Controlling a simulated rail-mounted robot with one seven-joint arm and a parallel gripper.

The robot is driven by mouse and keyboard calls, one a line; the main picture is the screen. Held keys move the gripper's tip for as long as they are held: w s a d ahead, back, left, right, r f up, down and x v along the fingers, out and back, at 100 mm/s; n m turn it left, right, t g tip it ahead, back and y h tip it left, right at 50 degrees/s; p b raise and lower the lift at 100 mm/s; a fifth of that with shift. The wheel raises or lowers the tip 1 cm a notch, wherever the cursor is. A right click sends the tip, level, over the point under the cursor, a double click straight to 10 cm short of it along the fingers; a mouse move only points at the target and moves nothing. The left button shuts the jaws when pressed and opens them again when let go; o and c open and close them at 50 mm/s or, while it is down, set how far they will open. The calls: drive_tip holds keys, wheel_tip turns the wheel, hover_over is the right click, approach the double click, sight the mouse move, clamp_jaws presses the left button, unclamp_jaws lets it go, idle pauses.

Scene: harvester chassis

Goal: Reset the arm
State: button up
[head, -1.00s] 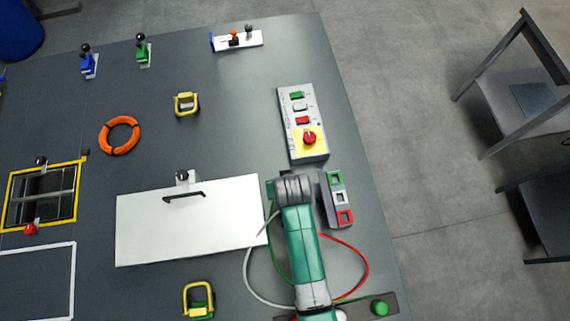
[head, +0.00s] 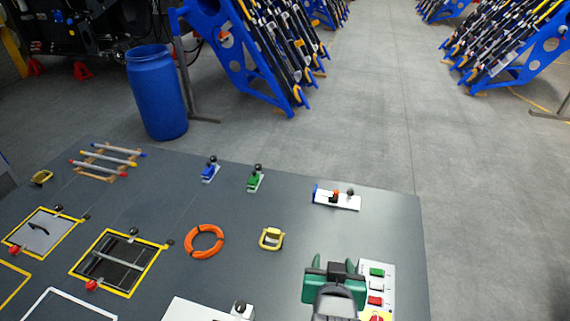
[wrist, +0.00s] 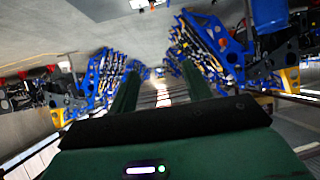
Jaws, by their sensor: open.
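My gripper (head: 333,268) is at the lower right of the head view, above the table's right part and beside the grey button box (head: 377,283). Its two green fingers stand apart with nothing between them. In the wrist view the fingers (wrist: 158,88) are also spread and empty, pointing out over the floor towards the blue racks. My wrist hides part of the table and the left edge of the button box.
The table (head: 290,205) holds an orange ring (head: 204,242), a yellow handle (head: 271,238), blue (head: 210,169) and green (head: 255,178) levers, and a white switch plate (head: 338,198). A blue barrel (head: 157,92) and blue racks (head: 250,50) stand beyond.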

drive_tip(key=s+a+r+t+p, duration=0.1)
drive_tip(key=a+r+t, duration=0.2)
drive_tip(key=r, duration=0.9)
drive_tip(key=a+r+t+p, duration=0.1)
drive_tip(key=a+r+t, duration=0.15)
drive_tip(key=r, duration=1.05)
drive_tip(key=s+a+r+t+y+p, duration=0.1)
drive_tip(key=s+r+t, duration=0.1)
drive_tip(key=s+r, duration=0.2)
drive_tip(key=s+a+r+n+t+p, duration=0.1)
drive_tip(key=s+r, duration=0.4)
drive_tip(key=r, duration=0.6)
drive_tip(key=s+a+r+n+t+y+p, duration=0.1)
drive_tip(key=s+a+r+t, duration=0.2)
drive_tip(key=r, duration=0.5)
drive_tip(key=shift+s+t+y, duration=0.3)
drive_tip(key=shift+s+t, duration=0.35)
drive_tip(key=shift+t, duration=0.1)
